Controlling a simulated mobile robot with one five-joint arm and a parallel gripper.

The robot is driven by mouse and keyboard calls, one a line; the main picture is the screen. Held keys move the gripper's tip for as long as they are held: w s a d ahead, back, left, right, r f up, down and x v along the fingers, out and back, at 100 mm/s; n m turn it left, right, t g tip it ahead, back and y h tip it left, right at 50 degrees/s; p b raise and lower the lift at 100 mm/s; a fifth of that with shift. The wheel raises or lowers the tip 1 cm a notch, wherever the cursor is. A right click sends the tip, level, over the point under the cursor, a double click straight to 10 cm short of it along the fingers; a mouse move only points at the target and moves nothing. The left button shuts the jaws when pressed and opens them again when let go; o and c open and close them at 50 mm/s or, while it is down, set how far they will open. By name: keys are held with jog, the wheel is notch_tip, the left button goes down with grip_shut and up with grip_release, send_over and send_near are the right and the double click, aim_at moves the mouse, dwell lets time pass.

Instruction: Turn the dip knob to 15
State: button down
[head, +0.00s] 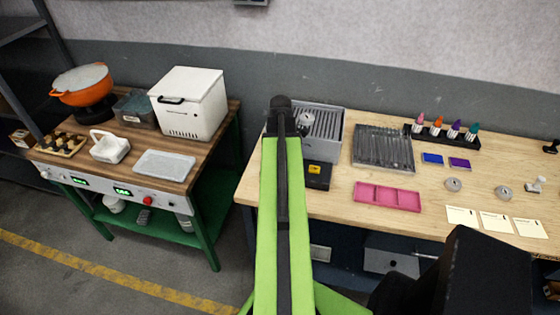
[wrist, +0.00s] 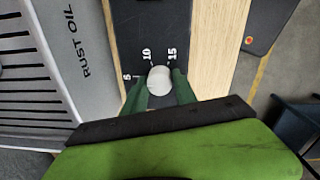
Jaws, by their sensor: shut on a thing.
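The dip knob (wrist: 158,82) is a round, pale knob on a dark panel (wrist: 150,22) in the wrist view. White marks 5, 10 and 15 are printed around its far side, with 5 at left, 10 near the middle and 15 at right. My gripper (wrist: 160,76) is shut on the knob, with one green finger on each side. No pointer line on the knob can be made out, so its setting is unclear. In the head view my arm hides the knob and my fingers.
The grey rust oil tank (wrist: 68,50) with slats stands left of the panel; it also shows in the head view (head: 328,148). A pink tray (head: 387,197) and a grey ribbed tray (head: 383,150) lie to the right on the wooden bench (head: 340,205).

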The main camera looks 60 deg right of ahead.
jog(key=shift+a, duration=0.35)
jog(key=shift+d, duration=0.25)
jog(key=shift+m, duration=0.4)
jog(key=m, duration=0.4)
jog(key=shift+m, duration=0.4)
jog(key=m, duration=0.6)
jog(key=shift+d+g, duration=0.1)
jog(key=shift+g, duration=0.2)
jog(key=m, duration=0.6)
jog(key=shift+m, duration=0.4)
jog(key=m, duration=0.5)
jog(key=shift+d+y, duration=0.1)
jog(key=shift+y, duration=0.2)
jog(key=shift+m, duration=0.4)
